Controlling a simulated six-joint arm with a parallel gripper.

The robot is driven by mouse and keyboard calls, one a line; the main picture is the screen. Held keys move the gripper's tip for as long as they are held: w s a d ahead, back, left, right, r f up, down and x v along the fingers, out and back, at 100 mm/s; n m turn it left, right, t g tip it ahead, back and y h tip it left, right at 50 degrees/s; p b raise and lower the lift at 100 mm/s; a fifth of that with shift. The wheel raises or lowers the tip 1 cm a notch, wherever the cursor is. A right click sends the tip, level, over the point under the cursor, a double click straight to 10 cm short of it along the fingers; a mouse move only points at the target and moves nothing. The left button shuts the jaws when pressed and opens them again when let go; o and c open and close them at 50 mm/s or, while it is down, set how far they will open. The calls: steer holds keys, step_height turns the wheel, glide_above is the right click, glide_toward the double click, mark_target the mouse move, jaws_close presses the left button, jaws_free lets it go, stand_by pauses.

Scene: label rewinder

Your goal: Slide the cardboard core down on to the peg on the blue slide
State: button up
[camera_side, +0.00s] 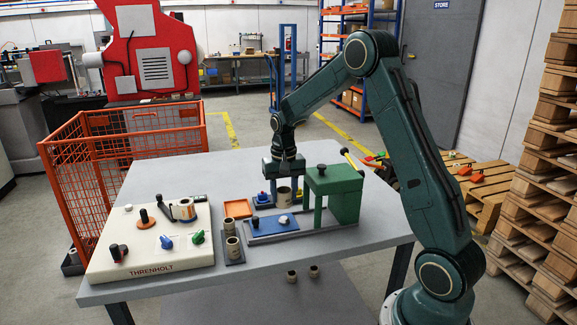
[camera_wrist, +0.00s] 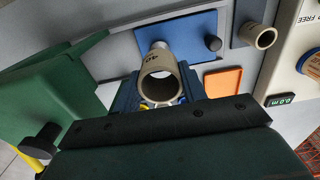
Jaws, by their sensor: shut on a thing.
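The grey-beige cardboard core (camera_side: 284,194) hangs under my gripper (camera_side: 285,181) in the side view, behind the blue slide (camera_side: 267,226). In the wrist view the core (camera_wrist: 161,83) has its open end towards the camera, and my gripper (camera_wrist: 160,95) is shut on it. The blue slide (camera_wrist: 187,28) lies past the core there, with a dark knob (camera_wrist: 213,43) at one end. A pale peg (camera_side: 283,220) stands on the slide; the core appears apart from it. In the wrist view the peg is partly hidden behind the core.
A green housing (camera_side: 336,195) stands right of the slide. Another core (camera_side: 232,250) stands on a dark plate to the left. An orange tray (camera_side: 238,208) lies behind that. The cream THRENHOLT panel (camera_side: 150,258) with knobs fills the table's left. Bare table shows in front.

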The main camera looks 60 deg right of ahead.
mark_target(284, 217)
steer(key=shift+f, duration=2.95)
steer(key=o, duration=0.8)
steer(key=shift+s, duration=0.1)
